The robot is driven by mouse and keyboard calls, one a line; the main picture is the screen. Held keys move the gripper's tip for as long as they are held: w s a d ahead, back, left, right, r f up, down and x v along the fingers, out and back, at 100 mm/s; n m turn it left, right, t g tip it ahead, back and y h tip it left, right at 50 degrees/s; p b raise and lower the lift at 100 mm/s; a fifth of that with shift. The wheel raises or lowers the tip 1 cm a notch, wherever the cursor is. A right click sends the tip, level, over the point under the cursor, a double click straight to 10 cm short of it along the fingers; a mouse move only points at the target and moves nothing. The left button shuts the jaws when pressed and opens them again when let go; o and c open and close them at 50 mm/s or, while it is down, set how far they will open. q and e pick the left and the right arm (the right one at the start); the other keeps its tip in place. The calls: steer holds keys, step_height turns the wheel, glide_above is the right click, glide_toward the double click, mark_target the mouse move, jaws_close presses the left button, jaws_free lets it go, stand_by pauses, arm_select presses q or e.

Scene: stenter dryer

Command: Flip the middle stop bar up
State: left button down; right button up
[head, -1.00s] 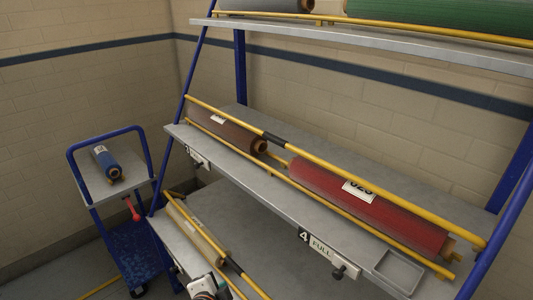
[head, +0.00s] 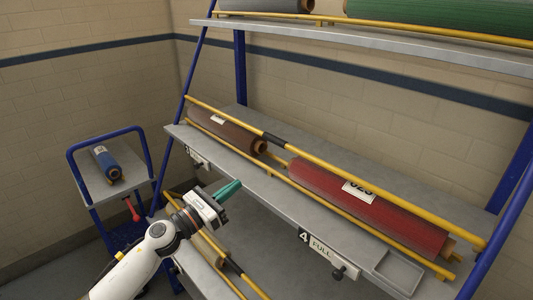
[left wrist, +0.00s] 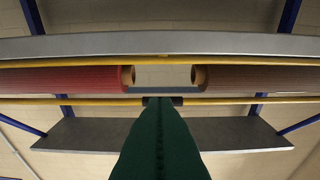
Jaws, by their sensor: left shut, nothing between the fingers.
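The middle stop bar (head: 330,166) is a yellow bar with a black sleeve (head: 274,138) halfway along. It runs across the middle shelf, along the upper side of the rolls. In the left wrist view the bar (left wrist: 240,100) and its sleeve (left wrist: 178,100) lie just beyond my fingertips. My left gripper (head: 231,189), with green fingers, is shut and empty. In the head view it is below and left of the sleeve, in front of the middle shelf, apparently apart from the bar. Its green fingers (left wrist: 160,110) also fill the lower middle of the left wrist view. My right gripper is not in view.
The middle shelf holds a brown roll (head: 222,130) and a red roll (head: 365,205) behind a lower yellow rail (head: 330,208). A lower shelf (head: 188,250) has another yellow bar, partly hidden by my arm. A trolley (head: 92,178) with a blue roll stands at left.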

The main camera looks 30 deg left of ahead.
mark_target(283, 146)
arm_select(q)
steer(key=p+x, duration=0.1)
steer(key=x, duration=0.2)
steer(key=p+x, duration=0.1)
steer(key=x, duration=0.2)
steer(key=p+x, duration=0.1)
steer(key=x, duration=0.3)
steer(key=shift+s+r, duration=0.1)
steer(key=shift+r, duration=0.2)
steer(key=shift+w+d+r+p, duration=0.25)
steer(key=shift+w+r+p, duration=0.5)
steer(key=shift+r+p, duration=0.3)
steer(key=shift+w+d+r+p, duration=0.15)
steer(key=shift+w+r+p, duration=0.15)
steer(key=shift+r+p, duration=0.1)
steer(key=shift+w, duration=0.1)
steer(key=shift+r, duration=0.1)
